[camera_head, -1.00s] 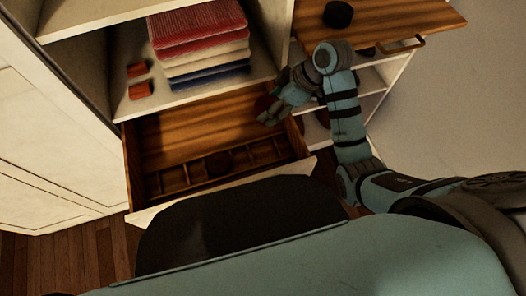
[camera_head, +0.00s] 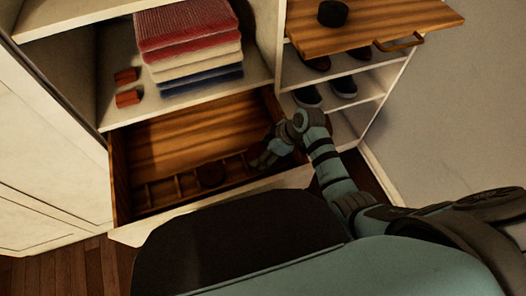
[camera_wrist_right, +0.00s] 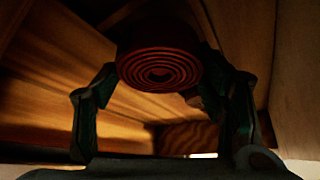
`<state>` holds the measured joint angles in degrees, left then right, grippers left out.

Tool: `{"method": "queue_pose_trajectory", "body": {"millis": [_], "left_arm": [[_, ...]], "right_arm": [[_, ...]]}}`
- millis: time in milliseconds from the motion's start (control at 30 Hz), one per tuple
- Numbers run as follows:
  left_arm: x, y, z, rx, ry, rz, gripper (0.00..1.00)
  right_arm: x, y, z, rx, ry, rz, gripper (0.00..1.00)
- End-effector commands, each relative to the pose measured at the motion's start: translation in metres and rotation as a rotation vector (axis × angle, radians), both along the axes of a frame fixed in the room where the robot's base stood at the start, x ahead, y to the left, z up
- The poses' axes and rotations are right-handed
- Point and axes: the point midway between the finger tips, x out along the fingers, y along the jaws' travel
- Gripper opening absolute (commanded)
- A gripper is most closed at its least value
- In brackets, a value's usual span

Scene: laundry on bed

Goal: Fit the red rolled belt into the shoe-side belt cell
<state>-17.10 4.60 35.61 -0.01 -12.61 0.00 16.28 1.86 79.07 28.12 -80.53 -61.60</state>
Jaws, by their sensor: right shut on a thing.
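My right gripper (camera_head: 258,162) is shut on the red rolled belt (camera_wrist_right: 160,68), a spiral coil that fills the upper middle of the right wrist view between the two fingers. In the head view the gripper hides most of the belt. The gripper is over the right end of the open wooden drawer (camera_head: 185,140), at the end of its row of small cells. The shoe-side cell is largely covered by the gripper. A dark rolled belt (camera_head: 210,174) sits in a middle cell. My left gripper is not in view.
Shoes (camera_head: 343,86) stand on shelves right of the drawer. A pulled-out wooden board (camera_head: 400,22) holds a black roll (camera_head: 333,13). Folded towels (camera_head: 190,45) and two small red-orange items (camera_head: 127,88) lie on the shelf above. The drawer's rear area is empty.

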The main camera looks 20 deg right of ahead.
Motion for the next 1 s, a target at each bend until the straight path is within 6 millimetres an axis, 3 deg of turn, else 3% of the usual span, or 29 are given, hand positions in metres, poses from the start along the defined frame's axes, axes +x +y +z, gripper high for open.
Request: {"method": "queue_pose_trajectory", "body": {"millis": [567,600,700,1000], "left_arm": [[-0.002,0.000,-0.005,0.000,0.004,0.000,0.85],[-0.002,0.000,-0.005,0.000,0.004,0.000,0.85],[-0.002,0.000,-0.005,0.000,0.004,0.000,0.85],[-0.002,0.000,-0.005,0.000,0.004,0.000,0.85]], "right_arm": [[-0.001,0.000,-0.011,0.001,0.002,-0.001,0.28],[-0.001,0.000,-0.011,0.001,0.004,0.000,0.68],[-0.001,0.000,-0.012,0.002,0.005,-0.001,0.84],[-0.002,0.001,-0.013,0.002,0.007,0.000,0.85]]}}
